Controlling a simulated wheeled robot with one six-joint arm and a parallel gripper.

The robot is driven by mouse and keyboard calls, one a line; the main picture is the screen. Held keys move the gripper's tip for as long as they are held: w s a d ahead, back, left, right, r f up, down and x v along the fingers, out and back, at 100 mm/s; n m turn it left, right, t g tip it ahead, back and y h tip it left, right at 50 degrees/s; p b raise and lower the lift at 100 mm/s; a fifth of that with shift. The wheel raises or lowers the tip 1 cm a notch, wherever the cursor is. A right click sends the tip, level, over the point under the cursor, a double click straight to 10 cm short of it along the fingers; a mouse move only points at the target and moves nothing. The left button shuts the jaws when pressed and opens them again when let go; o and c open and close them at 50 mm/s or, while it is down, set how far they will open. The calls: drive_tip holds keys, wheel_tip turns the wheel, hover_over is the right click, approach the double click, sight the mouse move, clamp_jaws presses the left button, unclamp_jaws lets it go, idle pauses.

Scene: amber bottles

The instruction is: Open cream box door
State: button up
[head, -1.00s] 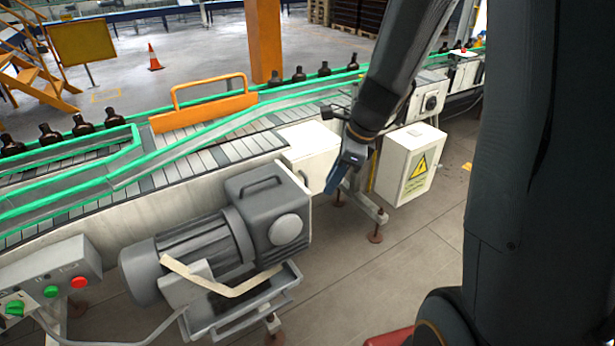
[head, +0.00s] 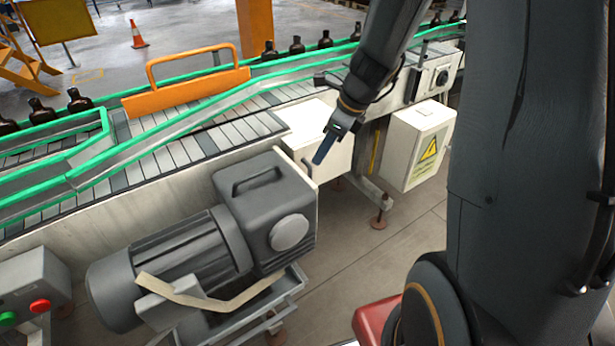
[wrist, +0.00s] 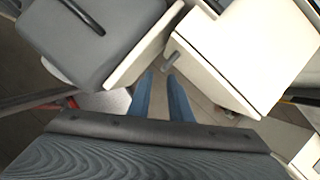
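A cream box (head: 325,145) hangs under the near side of the conveyor, right of the grey motor. It also fills the upper right of the wrist view (wrist: 250,50). A small grey handle (wrist: 172,63) stands out from its left edge there. The door looks shut, though its front is partly hidden. My gripper (head: 321,152) is in front of the box in the head view. In the wrist view its two blue fingers (wrist: 163,82) are apart with nothing between them. Their tips are just below the handle; I cannot tell whether they touch it.
The grey motor (head: 200,250) stands close on the left, with a cream edge (wrist: 145,50) facing the gap. A second cream box with a yellow warning sign (head: 428,150) hangs to the right. The conveyor (head: 180,150) carries dark bottles behind. Floor (head: 350,235) is open in front.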

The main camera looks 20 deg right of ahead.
sight(310, 174)
drive_tip(key=shift+w+d+b+x, duration=0.2)
drive_tip(key=shift+b+x, duration=0.2)
drive_tip(key=shift+x, duration=1.4)
drive_tip(key=shift+w+d+b+x, duration=0.15)
drive_tip(key=shift+b+x, duration=0.25)
drive_tip(key=shift+x, duration=1.45)
drive_tip(key=shift+w+d+b+x, duration=0.15)
drive_tip(key=shift+b+x, duration=0.25)
drive_tip(key=shift+x, duration=1.4)
drive_tip(key=shift+s+f, duration=0.1)
clamp_jaws()
